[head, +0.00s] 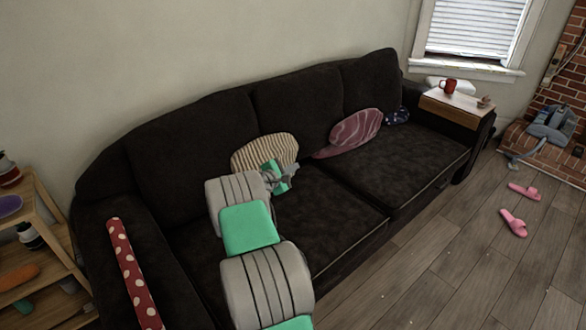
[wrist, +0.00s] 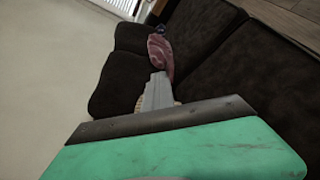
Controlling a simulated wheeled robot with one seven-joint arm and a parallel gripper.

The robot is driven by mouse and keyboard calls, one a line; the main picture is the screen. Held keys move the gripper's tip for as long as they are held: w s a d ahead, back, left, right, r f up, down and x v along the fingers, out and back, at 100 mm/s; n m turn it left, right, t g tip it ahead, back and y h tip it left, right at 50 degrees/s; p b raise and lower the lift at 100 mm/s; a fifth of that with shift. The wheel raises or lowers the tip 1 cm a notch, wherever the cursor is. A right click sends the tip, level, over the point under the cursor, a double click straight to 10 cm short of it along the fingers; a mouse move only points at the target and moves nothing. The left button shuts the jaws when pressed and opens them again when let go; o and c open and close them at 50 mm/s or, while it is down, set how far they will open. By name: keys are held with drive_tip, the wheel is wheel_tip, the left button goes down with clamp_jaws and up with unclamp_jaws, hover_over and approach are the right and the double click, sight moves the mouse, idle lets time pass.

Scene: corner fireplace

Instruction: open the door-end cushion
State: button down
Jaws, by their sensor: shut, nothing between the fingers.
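A dark sofa (head: 190,130) stands along the wall with two wide seat cushions, a right one (head: 400,165) and a left one (head: 335,215), both lying flat. No door shows, so I cannot tell which is the door-end cushion. My gripper (head: 288,174) is shut and empty, in front of the striped beige pillow (head: 262,150) and above the left seat; I cannot tell whether it touches the pillow. In the wrist view my gripper (wrist: 160,78) points along the sofa toward the mauve pillow (wrist: 158,48). My arm hides part of the left seat.
The mauve pillow (head: 352,132) and a small dark-blue spotted one (head: 397,116) lie against the backrest. A red polka-dot roll (head: 133,270) lies on the left arm. A tray (head: 455,105) with a red mug (head: 448,87) sits on the right arm. Pink slippers (head: 514,222) lie on the floor.

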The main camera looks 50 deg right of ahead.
drive_tip(key=c, duration=2.2)
unclamp_jaws()
drive_tip(key=c, duration=1.5)
unclamp_jaws()
drive_tip(key=shift+a, duration=0.1)
drive_tip(key=v, duration=0.7)
drive_tip(key=shift+a+r, duration=0.1)
drive_tip(key=shift+a, duration=0.2)
drive_tip(key=shift+c, duration=0.3)
